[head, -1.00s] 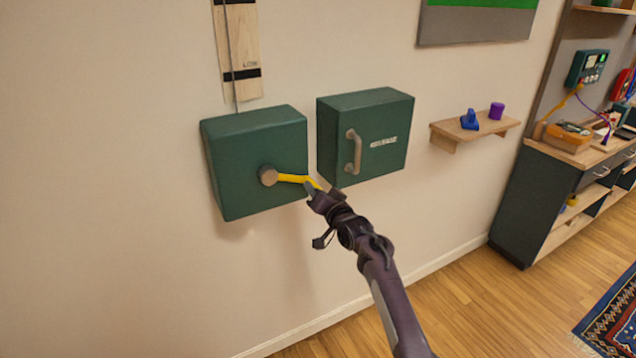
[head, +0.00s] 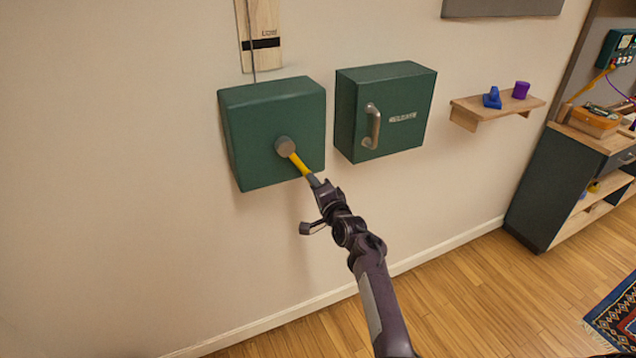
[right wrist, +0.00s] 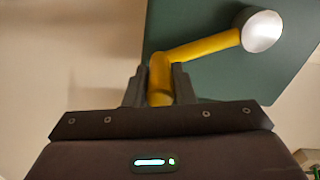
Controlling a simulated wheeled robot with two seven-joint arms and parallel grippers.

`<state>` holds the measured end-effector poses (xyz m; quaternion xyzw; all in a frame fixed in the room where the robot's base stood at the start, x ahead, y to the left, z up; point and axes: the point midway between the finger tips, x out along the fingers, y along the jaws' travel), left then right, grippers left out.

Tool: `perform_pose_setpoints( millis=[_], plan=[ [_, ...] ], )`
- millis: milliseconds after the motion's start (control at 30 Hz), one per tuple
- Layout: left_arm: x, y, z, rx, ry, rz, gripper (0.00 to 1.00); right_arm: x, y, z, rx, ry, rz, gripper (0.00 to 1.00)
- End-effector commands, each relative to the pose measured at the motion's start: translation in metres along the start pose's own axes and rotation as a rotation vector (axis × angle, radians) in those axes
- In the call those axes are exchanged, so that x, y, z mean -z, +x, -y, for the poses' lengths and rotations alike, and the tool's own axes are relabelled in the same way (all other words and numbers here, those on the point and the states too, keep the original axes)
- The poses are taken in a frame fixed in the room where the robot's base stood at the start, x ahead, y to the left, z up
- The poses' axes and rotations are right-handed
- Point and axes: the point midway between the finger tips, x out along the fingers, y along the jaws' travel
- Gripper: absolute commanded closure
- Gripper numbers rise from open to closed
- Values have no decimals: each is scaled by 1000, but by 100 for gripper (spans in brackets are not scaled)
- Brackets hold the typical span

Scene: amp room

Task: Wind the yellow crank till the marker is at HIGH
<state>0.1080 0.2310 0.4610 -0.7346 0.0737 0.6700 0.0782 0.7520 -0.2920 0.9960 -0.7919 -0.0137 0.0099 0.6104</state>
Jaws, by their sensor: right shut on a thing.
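The yellow crank (head: 299,163) sticks out from a round hub (head: 285,146) on the front of a green box (head: 262,125) on the wall. Its arm points down and to the right. My right gripper (head: 314,182) is shut on the crank's outer end. In the right wrist view the yellow crank (right wrist: 205,47) bends down between the fingers of my right gripper (right wrist: 160,88). A wooden scale board (head: 264,22) rises above the box, with a dark band and a small label near its lower end. The upper board and the marker are out of view. My left gripper is not seen.
A second green box (head: 350,120) with a metal handle (head: 372,127) is on the wall just right of the crank box. A wooden shelf (head: 495,106) holds a blue thing and a purple cup. A dark cabinet (head: 565,185) stands further right. The floor below is clear.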

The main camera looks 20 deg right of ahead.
Motion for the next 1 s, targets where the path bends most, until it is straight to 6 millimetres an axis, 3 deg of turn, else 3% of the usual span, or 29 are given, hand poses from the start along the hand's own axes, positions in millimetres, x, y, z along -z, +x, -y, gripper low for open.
perform_pose_setpoints(
  millis=[33, 467, 500, 633, 1000],
  plan=[
    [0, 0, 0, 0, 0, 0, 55, -6, -2, -8, -13, 11, 10, 100],
    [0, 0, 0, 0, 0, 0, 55, -7, -2, -8, -14, 17, 10, 100],
    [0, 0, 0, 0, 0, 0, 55, -7, -2, -8, -14, 17, 10, 72],
    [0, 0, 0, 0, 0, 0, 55, -6, -1, -6, -11, 16, 7, 55],
    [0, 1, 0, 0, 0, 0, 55, -3, -5, -3, -3, 12, 2, 55]
  ],
)
